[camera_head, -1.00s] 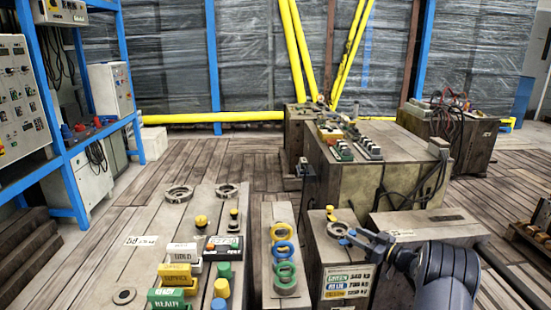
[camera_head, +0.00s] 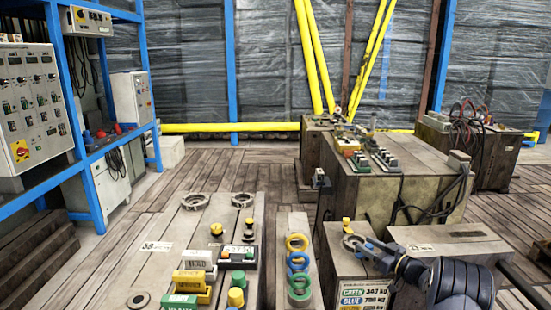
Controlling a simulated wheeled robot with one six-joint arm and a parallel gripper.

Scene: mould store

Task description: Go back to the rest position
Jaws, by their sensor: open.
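My gripper (camera_head: 372,252) is at the lower right, at the end of my dark arm. It is small in the view, with its jaws open by a grey ring (camera_head: 352,241) on top of a grey block. I cannot tell whether the jaws touch this ring; nothing is seen held in them. A small yellow-topped knob (camera_head: 346,224) stands just behind the ring. The block's front bears a label (camera_head: 364,294) with green, blue and yellow lines.
Left of my gripper, a narrow block (camera_head: 292,221) bears yellow, blue and green rings. A wider block (camera_head: 160,228) holds grey rings, knobs and labelled pieces. A large block (camera_head: 395,185) stands behind. Blue shelving (camera_head: 90,190) is at left. Plank floor lies open behind the front blocks.

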